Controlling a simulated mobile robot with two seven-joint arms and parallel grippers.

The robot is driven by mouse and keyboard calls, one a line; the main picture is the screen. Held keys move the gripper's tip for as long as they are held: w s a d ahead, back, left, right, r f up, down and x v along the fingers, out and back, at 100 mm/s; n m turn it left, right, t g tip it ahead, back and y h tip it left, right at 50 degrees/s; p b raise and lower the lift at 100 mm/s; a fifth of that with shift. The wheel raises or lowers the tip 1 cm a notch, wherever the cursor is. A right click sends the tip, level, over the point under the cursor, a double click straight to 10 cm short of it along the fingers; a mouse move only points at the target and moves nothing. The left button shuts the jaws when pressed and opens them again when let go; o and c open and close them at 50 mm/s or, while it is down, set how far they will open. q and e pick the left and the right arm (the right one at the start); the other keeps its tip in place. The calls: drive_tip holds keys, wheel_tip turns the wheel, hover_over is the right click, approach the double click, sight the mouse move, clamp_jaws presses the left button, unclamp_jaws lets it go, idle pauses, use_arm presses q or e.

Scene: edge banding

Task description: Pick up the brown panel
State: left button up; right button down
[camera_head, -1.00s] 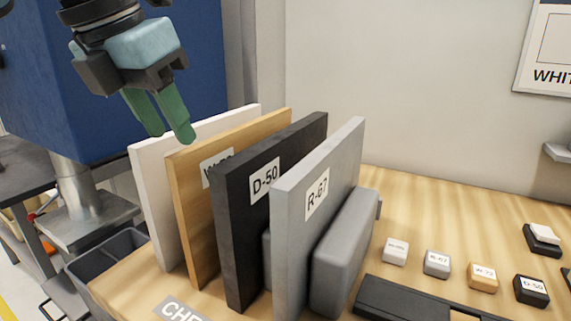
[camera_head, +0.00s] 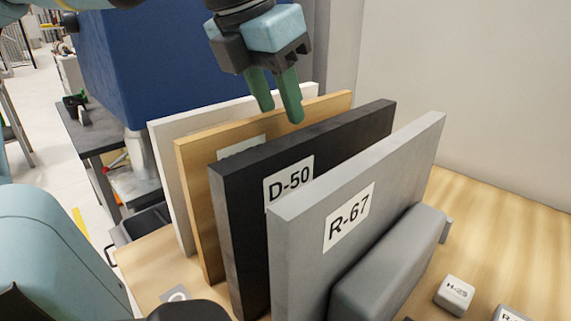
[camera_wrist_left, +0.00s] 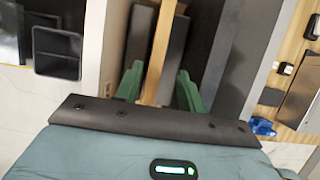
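The brown panel (camera_head: 195,195) stands upright between the white panel (camera_head: 170,185) and the black D-50 panel (camera_head: 228,215); its label is mostly hidden behind the black panel. My left gripper (camera_head: 281,112) points down over the brown panel's top edge, its green fingers apart. In the left wrist view, the brown panel's edge (camera_wrist_left: 160,50) lies between the two fingers (camera_wrist_left: 158,86), with a gap on each side. I cannot tell how far the fingertips reach below the top edge. My right gripper is not in view.
The grey R-67 panel (camera_head: 345,225) stands right of the black one, beside a rounded grey block (camera_head: 390,265). Small labelled sample blocks (camera_head: 455,293) lie on the wooden table (camera_head: 500,230). A blue cabinet (camera_head: 165,60) stands behind. Gaps between panels are narrow.

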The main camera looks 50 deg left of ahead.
use_arm(q)
drive_tip(key=shift+a+x, duration=0.2)
drive_tip(key=shift+x, duration=1.1)
drive_tip(key=shift+a+x, duration=0.15)
drive_tip(key=shift+x, duration=1.15)
drive_tip(key=shift+c, duration=0.5)
clamp_jaws()
drive_tip(key=shift+r, duration=0.1)
